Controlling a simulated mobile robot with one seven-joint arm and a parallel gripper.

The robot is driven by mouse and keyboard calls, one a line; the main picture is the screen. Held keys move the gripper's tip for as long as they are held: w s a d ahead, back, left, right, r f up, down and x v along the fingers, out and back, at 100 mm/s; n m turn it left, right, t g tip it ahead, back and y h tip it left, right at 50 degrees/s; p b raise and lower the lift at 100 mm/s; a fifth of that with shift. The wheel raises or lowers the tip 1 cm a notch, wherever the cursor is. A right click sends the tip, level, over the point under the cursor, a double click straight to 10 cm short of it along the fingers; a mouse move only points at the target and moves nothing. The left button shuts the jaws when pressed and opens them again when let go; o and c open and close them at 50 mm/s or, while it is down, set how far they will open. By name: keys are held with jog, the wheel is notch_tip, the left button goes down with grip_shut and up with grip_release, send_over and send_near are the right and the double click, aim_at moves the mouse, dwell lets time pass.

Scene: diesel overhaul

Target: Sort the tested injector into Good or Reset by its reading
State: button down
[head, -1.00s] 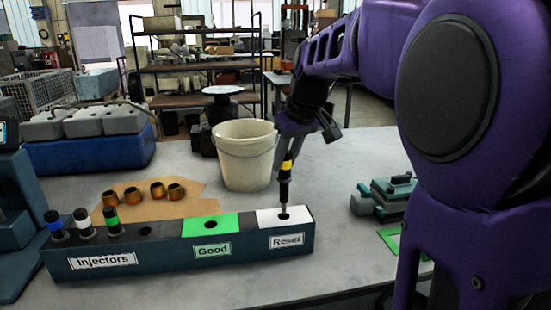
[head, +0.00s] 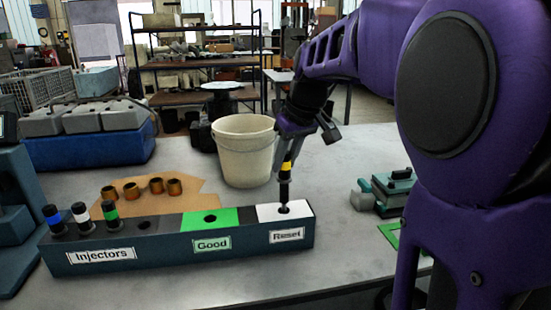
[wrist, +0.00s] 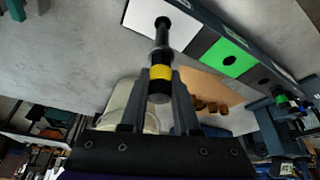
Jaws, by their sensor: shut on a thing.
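My gripper (head: 289,140) is shut on a black injector with a yellow band (head: 285,168), which is upright over the white Reset section of the rack (head: 160,252). The injector's lower tip is at the Reset hole; how deep it sits is hard to tell. In the wrist view the yellow-banded injector (wrist: 160,73) is between the two fingers and its tip meets the white panel (wrist: 143,20). The green Good section (head: 228,218) has an empty hole. Injectors with blue (head: 55,219), white (head: 82,217) and green (head: 110,213) bands stand in the Injectors section.
A cream bucket (head: 244,155) stands close behind the Reset end. Several brass sleeves (head: 157,186) lie on brown paper behind the rack. A teal vise-like device (head: 392,190) is at right, and a blue crate (head: 90,150) at back left. The table front is clear.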

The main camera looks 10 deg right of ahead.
aim_at(288, 173)
jog(key=shift+f+b, duration=0.5)
jog(key=shift+f, duration=0.5)
dwell(0.3)
jog(key=shift+f, duration=1.7)
jog(key=shift+f, duration=1.2)
jog(key=c, duration=0.6)
grip_release()
jog(key=shift+o, duration=0.3)
